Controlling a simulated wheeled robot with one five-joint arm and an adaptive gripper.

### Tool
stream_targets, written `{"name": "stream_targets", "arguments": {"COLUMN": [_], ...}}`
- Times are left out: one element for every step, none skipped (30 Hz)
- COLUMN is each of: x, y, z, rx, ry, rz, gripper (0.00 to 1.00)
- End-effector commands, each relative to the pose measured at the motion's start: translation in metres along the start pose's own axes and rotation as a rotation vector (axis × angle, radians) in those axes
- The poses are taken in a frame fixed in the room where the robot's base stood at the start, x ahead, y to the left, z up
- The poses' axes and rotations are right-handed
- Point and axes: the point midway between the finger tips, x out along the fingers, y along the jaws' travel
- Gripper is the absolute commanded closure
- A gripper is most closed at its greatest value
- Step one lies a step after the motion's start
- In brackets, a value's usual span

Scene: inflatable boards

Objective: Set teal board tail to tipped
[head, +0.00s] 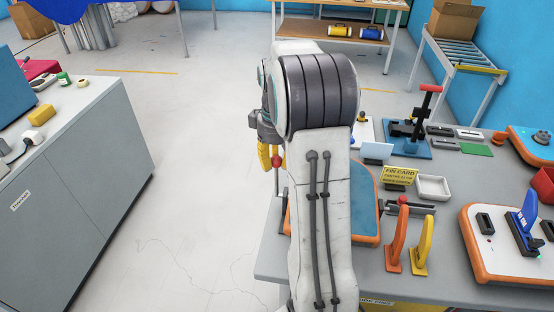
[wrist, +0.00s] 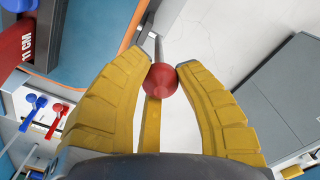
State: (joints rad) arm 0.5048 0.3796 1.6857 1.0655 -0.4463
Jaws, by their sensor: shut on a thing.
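The teal board (head: 365,205) with an orange rim lies on the workbench in the head view, largely hidden behind my arm. In the wrist view the board (wrist: 88,40) fills the upper left. My gripper (wrist: 161,75) has its yellow fingers closed around a red ball knob (wrist: 160,82), which sits on a grey rod (wrist: 151,44) beside the board's edge. In the head view my gripper (head: 271,158) and the knob (head: 277,162) are left of the bench, partly behind my arm. A red fin marked 11 CM (wrist: 17,45) shows at the wrist view's left edge.
An orange fin (head: 397,240) and a yellow fin (head: 423,247) stand right of my arm. A white board (head: 485,255) with a blue fin lies further right. A fin card (head: 398,176) and white tray (head: 433,187) are behind. Open floor (head: 190,200) separates the bench from a grey cabinet (head: 90,190).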

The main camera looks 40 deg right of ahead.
Motion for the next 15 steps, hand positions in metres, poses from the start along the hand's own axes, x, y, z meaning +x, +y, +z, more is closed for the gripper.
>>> {"name": "stream_targets", "arguments": {"x": [0.007,0.008,0.009,0.011,0.011,0.013,0.013,0.014,0.014,0.014,0.014,0.013,0.013,0.013,0.013], "y": [-0.009,-0.012,-0.017,-0.020,-0.023,-0.026,-0.028,-0.030,-0.032,-0.033,-0.033,-0.034,-0.034,-0.034,-0.034], "z": [0.009,0.013,0.017,0.020,0.023,0.027,0.029,0.031,0.033,0.033,0.034,0.035,0.035,0.035,0.035], "rx": [-0.003,-0.003,-0.004,-0.004,-0.004,-0.004,-0.004,-0.003,-0.003,-0.003,-0.002,-0.002,-0.002,-0.002,-0.002], "ry": [-0.011,-0.012,-0.012,-0.013,-0.013,-0.013,-0.013,-0.014,-0.014,-0.014,-0.014,-0.015,-0.015,-0.016,-0.017], "rz": [-0.005,-0.006,-0.006,-0.006,-0.006,-0.006,-0.006,-0.006,-0.006,-0.006,-0.007,-0.007,-0.007,-0.007,-0.008], "gripper": [1.00,1.00,1.00,1.00,1.00,1.00,1.00,1.00,1.00,1.00,1.00,1.00,1.00,1.00,1.00]}}
